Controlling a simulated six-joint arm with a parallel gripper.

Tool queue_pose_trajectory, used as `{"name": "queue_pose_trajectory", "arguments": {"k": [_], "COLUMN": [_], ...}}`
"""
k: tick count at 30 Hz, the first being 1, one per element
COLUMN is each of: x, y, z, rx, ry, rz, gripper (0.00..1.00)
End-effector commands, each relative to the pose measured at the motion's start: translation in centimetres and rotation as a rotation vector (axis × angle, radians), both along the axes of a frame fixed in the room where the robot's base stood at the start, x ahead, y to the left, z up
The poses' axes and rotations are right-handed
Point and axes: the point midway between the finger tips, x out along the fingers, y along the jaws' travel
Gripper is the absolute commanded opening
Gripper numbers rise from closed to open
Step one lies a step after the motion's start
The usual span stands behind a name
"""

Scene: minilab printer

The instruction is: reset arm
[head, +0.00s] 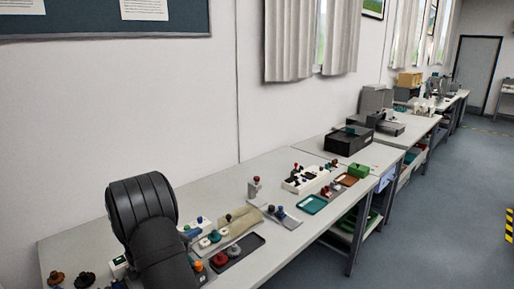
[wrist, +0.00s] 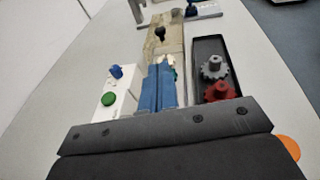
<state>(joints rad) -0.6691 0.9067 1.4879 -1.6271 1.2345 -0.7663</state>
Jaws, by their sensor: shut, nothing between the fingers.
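My gripper (wrist: 165,70) shows in the wrist view as two blue fingers pressed together, shut and empty. It points along the bench over the near end of a beige block (wrist: 165,22) with a black knob (wrist: 160,33). The fingers hide part of what is below them. In the head view my black arm rises at the lower left and mostly hides the gripper.
Left of the fingers is a white box (wrist: 120,92) with blue and green knobs. Right is a black tray (wrist: 206,45) with a grey gear (wrist: 215,68) and a red gear (wrist: 220,92). A teal tray (head: 313,204) lies farther along the bench.

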Motion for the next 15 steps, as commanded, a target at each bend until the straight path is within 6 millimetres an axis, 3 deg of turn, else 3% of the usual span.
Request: {"name": "queue_pose_trajectory", "arguments": {"k": [15], "x": [7.5], "y": [-5.6], "z": [-2.0], "rx": [0.0], "ry": [0.0], "rz": [-0.004], "gripper": [0.0]}}
